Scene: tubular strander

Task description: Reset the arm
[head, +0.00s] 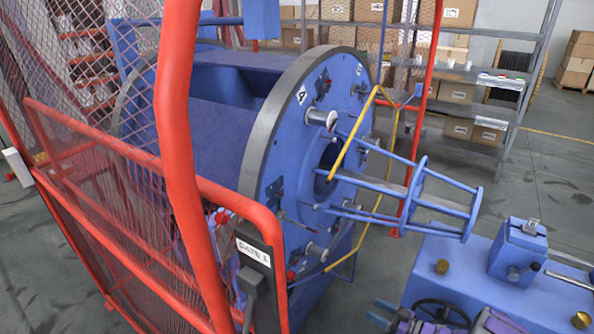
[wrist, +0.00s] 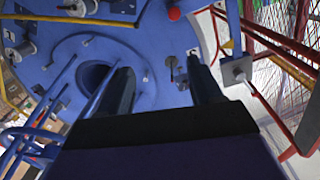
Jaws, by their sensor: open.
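My gripper (wrist: 157,64) shows in the wrist view as two dark fingers. They stand well apart, with nothing between them. Beyond the fingers is the blue round end plate (wrist: 150,40) of the strander, with its dark central hole behind and left of the left finger. I see no contact between the fingers and the plate, but the exact gap is unclear. In the head view the same blue drum plate (head: 290,160) stands in the middle. Purple and dark parts at the bottom edge of that view may be my arm, but I cannot make out the fingers there.
A red mesh guard (head: 100,170) with a "GATE 1" label (head: 253,252) stands at the left. A blue rod frame (head: 425,200) juts from the drum. A blue machine bed (head: 450,270) lies at lower right. Shelves with boxes (head: 455,92) stand behind. Open floor shows at far right.

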